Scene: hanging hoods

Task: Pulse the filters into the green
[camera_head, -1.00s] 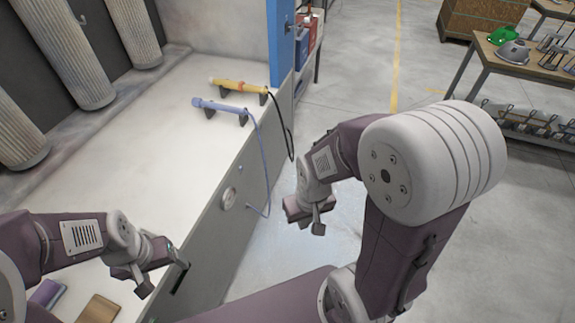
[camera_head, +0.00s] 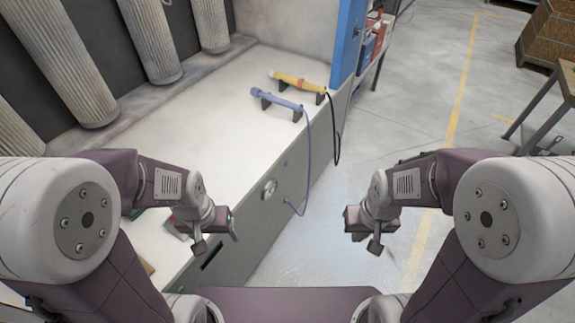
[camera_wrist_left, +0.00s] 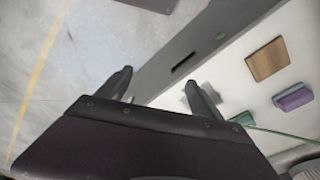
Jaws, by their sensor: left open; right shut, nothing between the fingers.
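Several tall pleated filters (camera_head: 148,38) hang against the dark wall at the upper left. A blue wand (camera_head: 276,99) and a yellow wand (camera_head: 299,82) rest on black holders on the white bench top. A hose runs from the blue wand down to the bench's front. A small round gauge-like dial (camera_head: 269,189) is on that grey front; its reading is too small to tell. My left gripper (camera_head: 216,235) is open and empty near the bench's front edge; its fingers also show in the left wrist view (camera_wrist_left: 160,92). My right gripper (camera_head: 363,235) is shut and empty over the floor.
The white bench top (camera_head: 215,130) is mostly clear. A brown block (camera_wrist_left: 268,59) and a purple block (camera_wrist_left: 294,97) lie on it in the left wrist view. A blue post (camera_head: 348,45) stands at the bench's far end. Open floor lies to the right.

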